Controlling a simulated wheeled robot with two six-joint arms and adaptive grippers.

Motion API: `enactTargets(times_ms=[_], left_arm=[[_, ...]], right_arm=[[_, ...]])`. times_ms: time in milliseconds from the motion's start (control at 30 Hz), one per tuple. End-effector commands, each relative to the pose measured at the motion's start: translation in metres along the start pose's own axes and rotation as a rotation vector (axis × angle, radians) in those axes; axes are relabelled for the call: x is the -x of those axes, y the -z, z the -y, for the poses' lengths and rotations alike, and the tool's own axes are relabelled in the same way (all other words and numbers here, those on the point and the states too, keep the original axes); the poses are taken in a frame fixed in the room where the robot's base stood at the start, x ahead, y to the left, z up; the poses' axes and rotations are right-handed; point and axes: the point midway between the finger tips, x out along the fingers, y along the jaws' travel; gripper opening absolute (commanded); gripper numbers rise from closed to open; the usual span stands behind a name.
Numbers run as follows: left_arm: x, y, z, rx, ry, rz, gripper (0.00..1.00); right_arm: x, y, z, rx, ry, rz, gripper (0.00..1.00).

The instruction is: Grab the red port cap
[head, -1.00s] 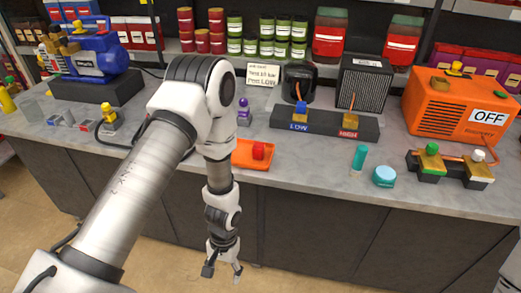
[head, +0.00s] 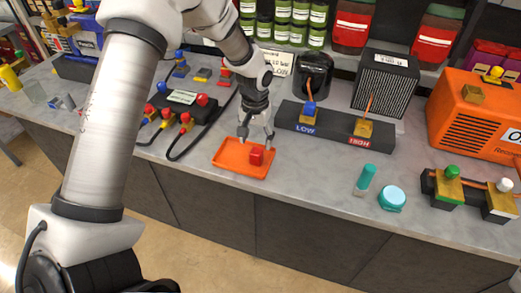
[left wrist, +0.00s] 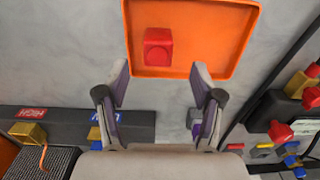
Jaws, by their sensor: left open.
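The red port cap (head: 256,156) is a small red block-like piece lying in the shallow orange tray (head: 228,165) on the counter. In the left wrist view the cap (left wrist: 158,47) shows ahead of the fingertips, inside the tray (left wrist: 215,70) near its edge. My left gripper (head: 256,141) is open and empty, pointing down just behind the cap in the head view. In the left wrist view its two fingers (left wrist: 160,78) stand apart, with bare counter between them and no contact with the cap visible. My right gripper is not in view.
A dark block with LOW and HIGH labels (head: 320,127) stands right of the gripper. A black manifold with red and yellow fittings (head: 182,112) and a black hose lie to the left. A teal cylinder (head: 365,178) and round teal tin (head: 392,198) stand farther right.

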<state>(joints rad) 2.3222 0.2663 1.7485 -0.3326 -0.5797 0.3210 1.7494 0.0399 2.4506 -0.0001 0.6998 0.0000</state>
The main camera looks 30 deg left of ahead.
Motion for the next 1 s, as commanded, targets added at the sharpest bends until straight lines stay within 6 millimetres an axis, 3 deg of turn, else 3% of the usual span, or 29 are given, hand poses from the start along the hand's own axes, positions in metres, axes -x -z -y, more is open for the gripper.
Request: enactTargets(times_ms=[267, 500, 600, 700, 1000], left_arm=[[-0.046, -0.001, -0.002, 0.0, 0.002, 0.005, 0.67], [-0.051, 0.0, -0.002, -0.001, 0.001, 0.001, 0.67], [-0.05, 0.0, -0.002, -0.001, 0.001, 0.001, 0.31], [-0.051, 0.0, -0.002, -0.001, 0.001, 0.002, 0.02], [-0.051, 0.0, -0.002, -0.001, 0.0, 0.0, 0.02]], right_arm=[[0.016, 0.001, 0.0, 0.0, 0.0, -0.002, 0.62], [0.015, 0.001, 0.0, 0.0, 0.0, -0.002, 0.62], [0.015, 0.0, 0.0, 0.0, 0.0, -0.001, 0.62], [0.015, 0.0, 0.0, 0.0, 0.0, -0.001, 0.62], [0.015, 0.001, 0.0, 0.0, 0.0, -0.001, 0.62]])
